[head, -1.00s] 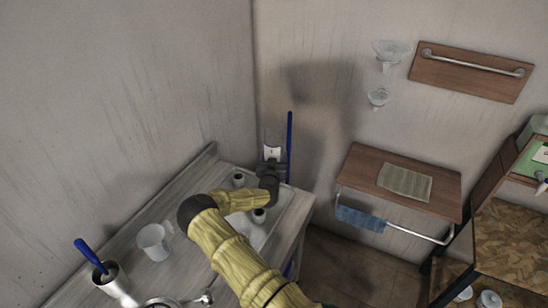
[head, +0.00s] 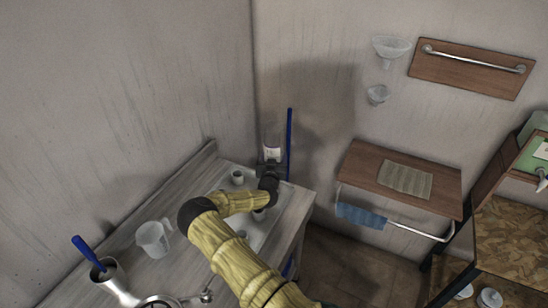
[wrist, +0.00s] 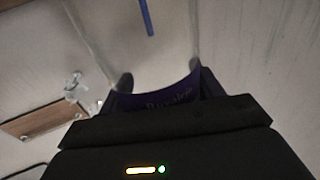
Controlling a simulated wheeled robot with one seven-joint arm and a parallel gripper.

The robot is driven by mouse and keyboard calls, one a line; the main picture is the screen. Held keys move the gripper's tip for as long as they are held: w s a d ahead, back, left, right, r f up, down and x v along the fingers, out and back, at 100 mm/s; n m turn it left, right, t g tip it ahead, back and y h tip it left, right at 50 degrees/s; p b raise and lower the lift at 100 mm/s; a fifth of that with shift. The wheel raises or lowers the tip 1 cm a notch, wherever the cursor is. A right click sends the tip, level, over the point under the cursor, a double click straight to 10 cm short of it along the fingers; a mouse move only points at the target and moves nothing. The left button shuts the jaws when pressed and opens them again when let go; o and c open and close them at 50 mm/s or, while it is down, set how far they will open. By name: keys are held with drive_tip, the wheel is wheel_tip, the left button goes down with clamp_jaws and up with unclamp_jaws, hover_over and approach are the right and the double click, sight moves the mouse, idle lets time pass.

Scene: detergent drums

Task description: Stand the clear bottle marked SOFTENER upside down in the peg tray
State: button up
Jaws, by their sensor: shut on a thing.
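My gripper (head: 270,172) is shut on a clear bottle (head: 271,143) above the far end of the counter. In the head view the bottle shows a pale patch low on its side, just above my jaws. In the wrist view the clear bottle (wrist: 150,45) fills the gap between the fingers, with a purple band (wrist: 165,97) whose lettering I cannot read surely. A pale tray (head: 262,236) lies on the counter below my arm, with short round pale pieces with dark tops (head: 238,177). My arm hides part of the tray.
A tall blue rod (head: 289,145) stands close right of the bottle. A clear jug (head: 153,239) and a metal pot with a blue handle (head: 108,275) stand nearer on the counter. Walls close off the left and back. A wooden shelf (head: 360,170) is at the right.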

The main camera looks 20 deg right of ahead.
drive_tip(key=shift+f+b, duration=1.3)
drive_tip(key=shift+f, duration=0.65)
drive_tip(key=o, duration=1.1)
drive_tip(key=shift+c, duration=0.2)
drive_tip(key=b+v, duration=0.4)
drive_tip(key=v, duration=1.3)
drive_tip(key=shift+s, duration=0.15)
drive_tip(key=shift+a, duration=0.1)
